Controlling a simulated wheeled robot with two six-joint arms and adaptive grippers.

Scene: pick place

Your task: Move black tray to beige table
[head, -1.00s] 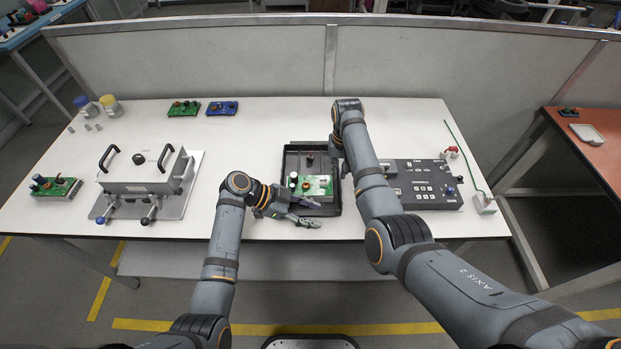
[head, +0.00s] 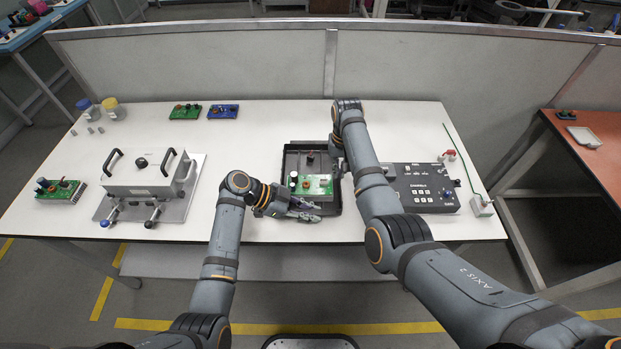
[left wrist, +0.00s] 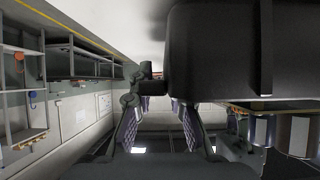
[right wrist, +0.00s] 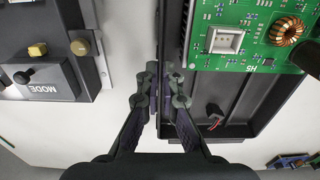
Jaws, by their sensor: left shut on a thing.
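The black tray (head: 295,153) is at the front middle of the white table, with a green circuit board (head: 318,184) in it. My left gripper (head: 312,212) is at the tray's front-left corner, shut on the tray's edge; in the left wrist view the tray (left wrist: 220,60) fills the upper right, above the fingers (left wrist: 158,105). My right gripper (right wrist: 161,88) has its fingertips at the tray's side wall in the right wrist view; whether they press on it is unclear. In the head view my right arm hides these fingertips. No table is plainly beige; an orange-brown table (head: 590,160) stands at the right.
The white table (head: 260,140) also holds a black control box (head: 425,188) close right of the tray. A grey fixture (head: 150,180) and a second green board (head: 60,190) are at the left. A grey partition (head: 200,65) runs behind. A blue table (head: 35,32) is far left.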

